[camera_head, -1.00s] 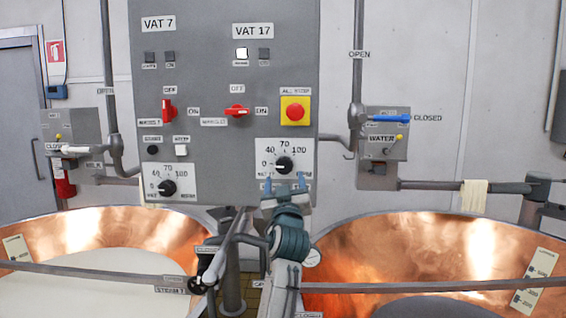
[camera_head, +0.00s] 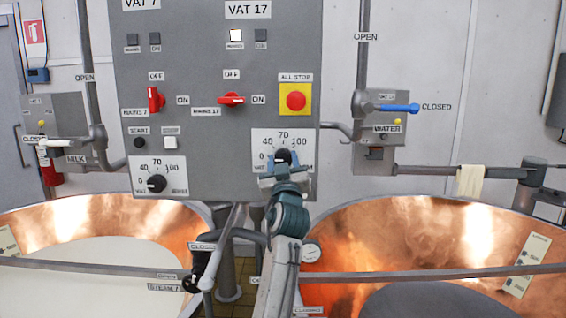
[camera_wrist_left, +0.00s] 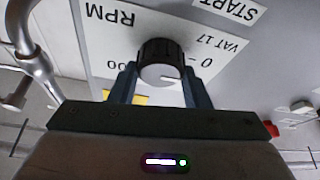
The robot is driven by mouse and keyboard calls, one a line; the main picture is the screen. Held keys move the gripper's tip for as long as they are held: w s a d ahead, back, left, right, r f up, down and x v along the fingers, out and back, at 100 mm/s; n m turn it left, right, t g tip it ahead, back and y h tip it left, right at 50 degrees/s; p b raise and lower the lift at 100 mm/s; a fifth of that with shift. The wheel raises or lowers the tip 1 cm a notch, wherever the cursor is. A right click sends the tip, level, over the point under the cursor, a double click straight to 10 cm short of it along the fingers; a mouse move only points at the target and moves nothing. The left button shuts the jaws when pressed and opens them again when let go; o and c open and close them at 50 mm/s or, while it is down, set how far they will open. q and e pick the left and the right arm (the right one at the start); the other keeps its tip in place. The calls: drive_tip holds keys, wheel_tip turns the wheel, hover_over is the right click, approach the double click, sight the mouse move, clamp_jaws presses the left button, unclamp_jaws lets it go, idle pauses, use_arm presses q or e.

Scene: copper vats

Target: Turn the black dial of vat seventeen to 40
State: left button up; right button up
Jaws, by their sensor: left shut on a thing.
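The vat 17 control panel (camera_head: 200,60) hangs in the middle of the head view. Its black dial (camera_head: 283,155) sits on a white scale plate (camera_head: 265,137) marked 40, 70 and 100, at the panel's lower right. My left gripper (camera_head: 283,170) is at the dial from below and hides part of it and the plate's lower edge. In the left wrist view the scene is upside down; the dial (camera_wrist_left: 160,55) is between the two fingers, shut on it. Its white pointer line points to the side of the 0. My right gripper is not in view.
The vat 7 dial (camera_head: 157,184) is at the panel's lower left. A red MAINS 17 switch (camera_head: 231,99) and a red ALL STOP button (camera_head: 296,101) sit above the vat 17 dial. Copper vats (camera_head: 420,235) with rails stand below on both sides.

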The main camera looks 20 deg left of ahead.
use_arm(q)
drive_tip(key=shift+r+m+h+p, duration=0.1)
drive_tip(key=shift+m+h+p, duration=0.3)
drive_tip(key=shift+m+p, duration=0.2)
drive_tip(key=m+h+p, duration=0.1)
drive_tip(key=m+p, duration=0.1)
drive_tip(key=m+t+h+p, duration=0.1)
drive_tip(key=m+h+p, duration=0.1)
drive_tip(key=m, duration=0.1)
drive_tip(key=shift+a+r+m+p, duration=0.1)
drive_tip(key=shift+r+m+p, duration=0.05)
drive_tip(key=shift+m+p, duration=0.15)
drive_tip(key=m+h, duration=0.1)
drive_tip(key=m, duration=0.2)
drive_tip(key=shift+f+m+h, duration=0.2)
drive_tip(key=shift+m+h, duration=0.8)
drive_tip(key=shift+m, duration=0.5)
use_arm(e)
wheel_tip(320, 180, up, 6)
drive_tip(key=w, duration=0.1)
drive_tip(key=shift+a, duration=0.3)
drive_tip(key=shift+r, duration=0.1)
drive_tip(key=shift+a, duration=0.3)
